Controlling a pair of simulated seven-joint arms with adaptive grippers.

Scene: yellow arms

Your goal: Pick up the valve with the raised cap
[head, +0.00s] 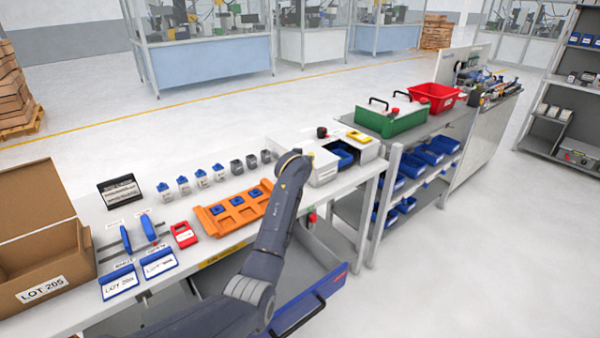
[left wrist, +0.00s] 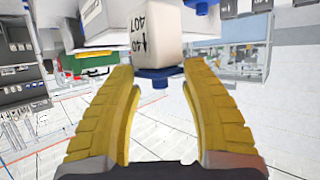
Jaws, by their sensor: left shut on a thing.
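In the left wrist view, a valve (left wrist: 156,35) with a pale body, dark printed marks and blue parts at its ends sits between the yellow fingers of my left gripper (left wrist: 155,72), which is shut on it. In the head view my dark left arm reaches over the table to the right of the orange tray; its gripper and the held valve are hidden there. A row of small valves stands upright at the back of the table: several with blue caps (head: 201,178) and grey ones (head: 251,161). I cannot tell which cap is raised. My right gripper is not in view.
The orange tray (head: 205,222) holds blue pieces. A white box (head: 325,168) with a blue bin stands beyond my arm.

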